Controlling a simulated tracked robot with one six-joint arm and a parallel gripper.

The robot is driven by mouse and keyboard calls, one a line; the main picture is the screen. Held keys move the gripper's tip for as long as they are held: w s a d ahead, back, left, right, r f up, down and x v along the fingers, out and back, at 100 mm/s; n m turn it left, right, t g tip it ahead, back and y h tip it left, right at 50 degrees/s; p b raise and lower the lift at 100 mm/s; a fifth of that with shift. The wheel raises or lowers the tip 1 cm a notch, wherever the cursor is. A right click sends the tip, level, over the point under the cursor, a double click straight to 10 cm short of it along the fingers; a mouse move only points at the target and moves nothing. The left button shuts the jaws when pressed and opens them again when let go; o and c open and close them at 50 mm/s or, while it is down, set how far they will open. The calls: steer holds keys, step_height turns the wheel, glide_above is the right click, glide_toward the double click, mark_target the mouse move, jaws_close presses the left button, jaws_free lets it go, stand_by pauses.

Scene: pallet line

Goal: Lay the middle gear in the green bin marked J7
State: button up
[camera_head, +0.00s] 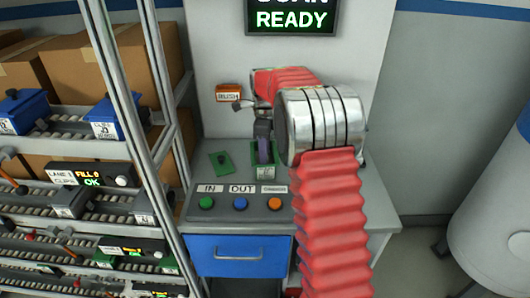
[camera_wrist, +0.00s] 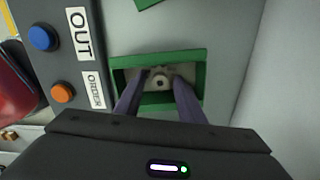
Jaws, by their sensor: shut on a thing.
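The green bin (camera_head: 256,158) stands on the grey counter, its front label (camera_head: 264,172) too small to read. In the wrist view the green bin (camera_wrist: 200,54) shows as a rectangular frame around my fingertips. My gripper (camera_wrist: 160,84) points down into it, its two dark fingers shut on a small grey gear (camera_wrist: 160,72) with a dark centre. The gear appears within the bin's walls; whether it touches the floor I cannot tell. In the head view my gripper (camera_head: 264,152) is over the bin, and the gear is hidden.
A flat green piece (camera_head: 226,170) with a dark knob lies left of the bin. In front are green (camera_head: 207,203), blue (camera_head: 240,203) and orange (camera_head: 274,203) buttons. A metal rack (camera_head: 140,110) stands close on the left. A screen (camera_head: 291,17) reads READY.

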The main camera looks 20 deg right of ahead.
steer(key=o, duration=1)
step_height(320, 180, up, 12)
stand_by(0.3)
stand_by(0.6)
